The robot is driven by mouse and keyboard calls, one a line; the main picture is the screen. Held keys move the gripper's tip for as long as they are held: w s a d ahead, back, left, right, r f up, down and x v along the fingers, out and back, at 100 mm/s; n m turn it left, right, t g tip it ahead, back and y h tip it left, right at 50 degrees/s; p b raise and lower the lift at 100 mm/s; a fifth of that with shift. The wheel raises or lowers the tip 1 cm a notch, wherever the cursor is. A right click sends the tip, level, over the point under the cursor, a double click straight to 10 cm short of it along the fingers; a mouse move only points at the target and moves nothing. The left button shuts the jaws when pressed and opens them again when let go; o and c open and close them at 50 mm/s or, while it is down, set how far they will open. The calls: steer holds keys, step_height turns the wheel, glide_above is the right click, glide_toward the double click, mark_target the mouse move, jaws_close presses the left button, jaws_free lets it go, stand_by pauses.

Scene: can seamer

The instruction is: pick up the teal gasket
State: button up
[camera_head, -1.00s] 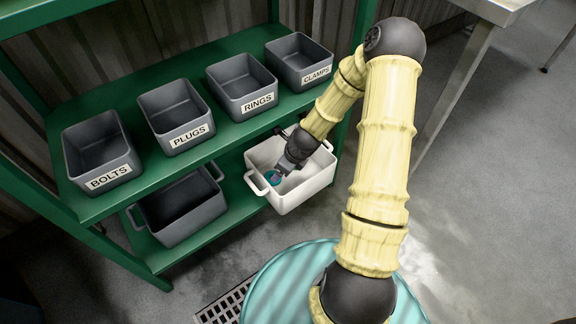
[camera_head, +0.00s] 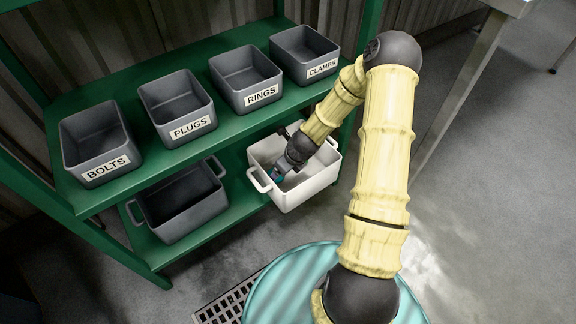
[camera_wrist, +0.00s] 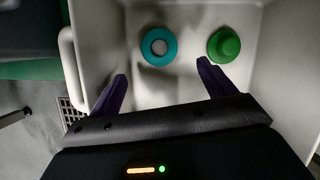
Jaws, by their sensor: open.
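The teal gasket (camera_wrist: 159,46), a flat ring with a round hole, lies on the floor of the white bin (camera_head: 296,195). In the wrist view it is ahead of my gripper (camera_wrist: 162,84), a little above the gap between the two dark fingers. My gripper is open and empty, and its fingers are apart from the gasket. In the head view my gripper (camera_head: 279,174) reaches down into the white bin on the lower shelf, and it mostly hides the gasket.
A green stepped round part (camera_wrist: 224,45) lies right of the gasket in the bin. The bin's walls surround my gripper. A dark grey bin (camera_head: 184,203) stands to the left. Labelled bins, such as RINGS (camera_head: 246,78), stand on the green shelf (camera_head: 222,124) above.

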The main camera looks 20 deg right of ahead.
steer(key=b+x, duration=0.3)
steer(key=x, duration=0.4)
steer(key=shift+f, duration=0.2)
steer(key=shift+c, duration=0.4)
steer(key=c, duration=1)
